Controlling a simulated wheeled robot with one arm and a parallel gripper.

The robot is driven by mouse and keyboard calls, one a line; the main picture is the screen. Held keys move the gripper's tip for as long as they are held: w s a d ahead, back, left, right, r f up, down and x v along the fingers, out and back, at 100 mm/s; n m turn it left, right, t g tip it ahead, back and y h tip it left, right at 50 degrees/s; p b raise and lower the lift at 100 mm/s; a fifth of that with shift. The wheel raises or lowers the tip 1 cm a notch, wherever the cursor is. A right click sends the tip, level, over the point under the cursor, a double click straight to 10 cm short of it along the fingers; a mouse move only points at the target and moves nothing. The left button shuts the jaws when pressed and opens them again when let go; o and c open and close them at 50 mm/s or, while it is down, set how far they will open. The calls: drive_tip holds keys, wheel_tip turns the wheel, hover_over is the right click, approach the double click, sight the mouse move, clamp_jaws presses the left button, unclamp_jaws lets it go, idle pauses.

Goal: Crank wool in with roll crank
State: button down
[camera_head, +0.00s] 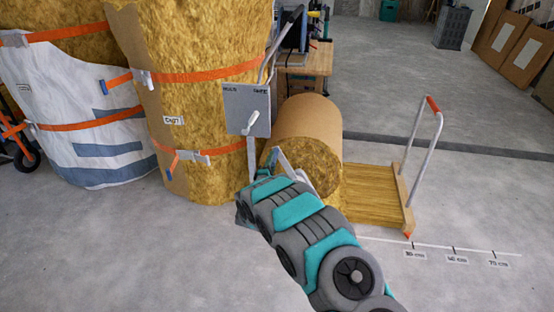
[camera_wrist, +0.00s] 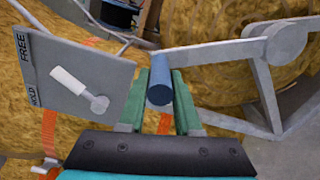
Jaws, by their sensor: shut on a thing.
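The roll crank shows in the wrist view as a grey arm (camera_wrist: 225,53) running from a round hub to a blue handle (camera_wrist: 160,93). My gripper (camera_wrist: 160,82) has its green fingers on both sides of this handle, shut on it. In the head view my gripper is mostly hidden behind my arm, in front of the roll. The wool roll (camera_head: 310,120) has a brown paper outside, and a flat strip of yellow wool (camera_head: 372,190) runs from it to the right. A grey panel (camera_head: 236,100) marked HOLD and FREE carries a white lever (camera_wrist: 70,82) pointing toward FREE.
A wooden bar (camera_head: 405,200) with a red-gripped metal handle (camera_head: 433,104) lies at the strip's right end. A scale with centimetre labels (camera_head: 415,254) marks the floor. Large strapped wool bales (camera_head: 205,110) stand left. Open floor lies at right.

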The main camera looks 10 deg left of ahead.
drive_tip(key=shift+a+f, duration=0.15)
drive_tip(key=shift+a, duration=0.1)
drive_tip(key=c, duration=0.6)
unclamp_jaws()
drive_tip(key=shift+s, duration=0.15)
drive_tip(key=s, duration=0.7)
drive_tip(key=shift+s+b, duration=0.3)
drive_tip(key=shift+b, duration=0.05)
